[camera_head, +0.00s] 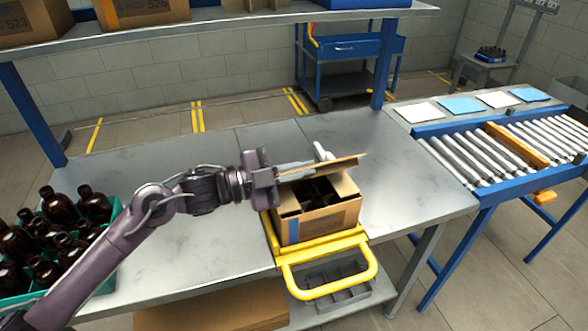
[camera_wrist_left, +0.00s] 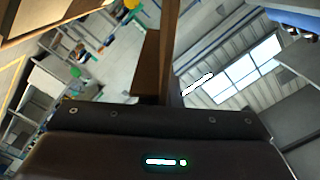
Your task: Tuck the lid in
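An open cardboard carton (camera_head: 318,223) stands at the front edge of the steel table, with dark amber bottles (camera_head: 316,190) inside. Its brown lid (camera_head: 338,166) is raised above the opening, tilted and seen nearly edge-on. My left gripper (camera_head: 318,158) reaches in from the left along the lid, level with it above the carton. In the left wrist view the lid (camera_wrist_left: 171,45) stands edge-on just past the gripper front, beside a dark finger (camera_wrist_left: 177,97). The fingers are mostly hidden, so I cannot tell whether they pinch the lid. My right gripper is not in view.
A yellow frame with a handle (camera_head: 330,285) is at the carton's front. A teal crate (camera_head: 108,283) of amber bottles stands at the left. A roller conveyor (camera_head: 500,150) is at the right. The table (camera_head: 200,155) is clear behind the arm. A shelf (camera_head: 210,20) crosses above.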

